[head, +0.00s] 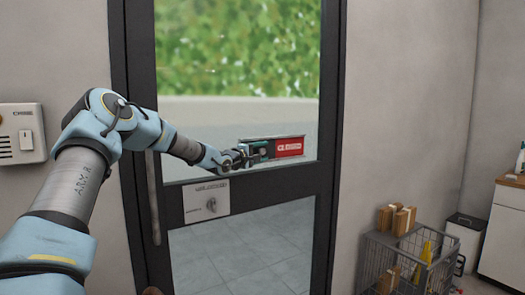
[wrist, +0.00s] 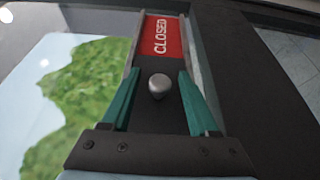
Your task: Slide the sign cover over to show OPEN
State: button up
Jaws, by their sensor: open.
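The sign (head: 288,147) sits on the door glass, with a red panel showing at its right part; its left part is hidden behind my gripper (head: 243,156). In the wrist view the red panel (wrist: 161,40) reads CLOSED. The dark sign cover (wrist: 152,115) lies beside the red panel and carries a round grey knob (wrist: 158,86). My gripper (wrist: 157,97) is open, with one green finger on each side of the knob. The fingers look apart from the knob; whether they touch the cover is unclear.
A wall box (head: 22,133) is at far left. A wire cart (head: 408,262) with boxes stands at right.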

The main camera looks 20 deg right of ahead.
grip_shut()
dwell(0.6)
dwell(0.9)
